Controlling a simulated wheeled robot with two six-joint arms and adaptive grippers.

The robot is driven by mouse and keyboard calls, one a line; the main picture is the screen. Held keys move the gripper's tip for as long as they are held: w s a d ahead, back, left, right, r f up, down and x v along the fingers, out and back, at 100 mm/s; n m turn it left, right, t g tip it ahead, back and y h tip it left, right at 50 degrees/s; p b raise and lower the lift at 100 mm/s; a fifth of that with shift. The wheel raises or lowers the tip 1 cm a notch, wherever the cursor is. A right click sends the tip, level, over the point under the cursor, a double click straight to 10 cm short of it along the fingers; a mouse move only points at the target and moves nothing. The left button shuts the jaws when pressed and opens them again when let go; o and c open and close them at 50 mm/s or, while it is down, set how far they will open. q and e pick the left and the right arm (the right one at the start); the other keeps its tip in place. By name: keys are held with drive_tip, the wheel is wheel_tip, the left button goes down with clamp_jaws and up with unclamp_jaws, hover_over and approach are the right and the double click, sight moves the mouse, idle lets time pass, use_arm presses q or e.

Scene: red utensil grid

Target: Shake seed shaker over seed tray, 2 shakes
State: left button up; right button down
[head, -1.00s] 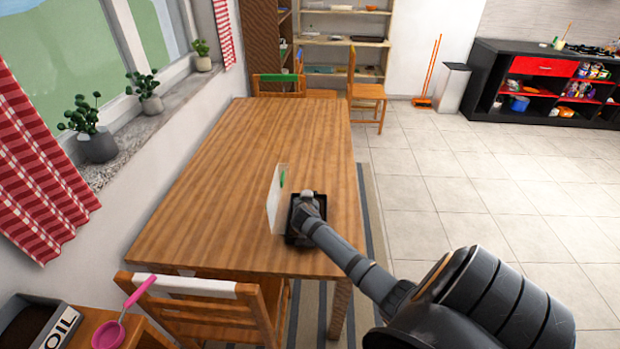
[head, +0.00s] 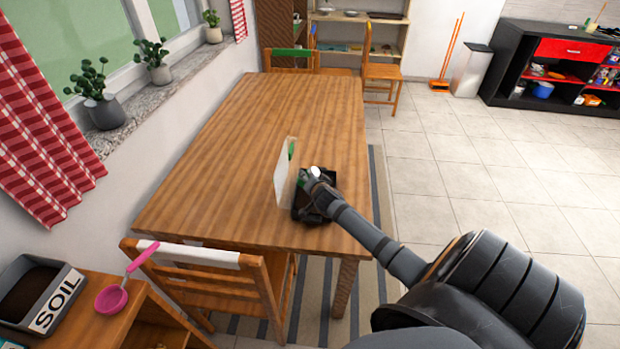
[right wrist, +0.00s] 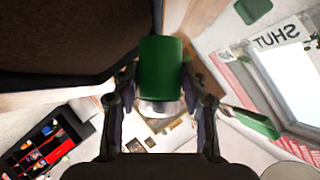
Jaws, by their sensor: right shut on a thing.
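The gripper and arm hide much of the tray. Any seeds are too small to tell. My left gripper is not in view.
A thin white panel (head: 284,180) with a green mark stands upright just left of the tray. The wooden table (head: 250,130) is otherwise clear. A chair (head: 205,268) stands at its near edge. A soil box (head: 45,300) and pink scoop (head: 112,298) rest on a low cabinet.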

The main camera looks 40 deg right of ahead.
drive_tip(key=shift+w+a+f+m+t+b, duration=0.15)
drive_tip(key=shift+f+m+t+b, duration=0.3)
drive_tip(key=shift+b, duration=0.8)
drive_tip(key=shift+a+r+m+t+y+b, duration=0.1)
drive_tip(key=shift+r+m+t+y+b, duration=0.1)
drive_tip(key=shift+m+t+y+b, duration=0.25)
drive_tip(key=shift+w+r, duration=0.1)
drive_tip(key=shift+r, duration=0.05)
drive_tip(key=shift+a, duration=0.1)
drive_tip(key=f+m+t+b, duration=0.1)
drive_tip(key=b, duration=0.4)
drive_tip(key=shift+w+f, duration=0.1)
drive_tip(key=shift+f, duration=0.05)
drive_tip(key=shift+a+m+b, duration=0.1)
drive_tip(key=shift+m+b, duration=0.2)
drive_tip(key=shift+b, duration=0.15)
drive_tip(key=shift+r, duration=0.3)
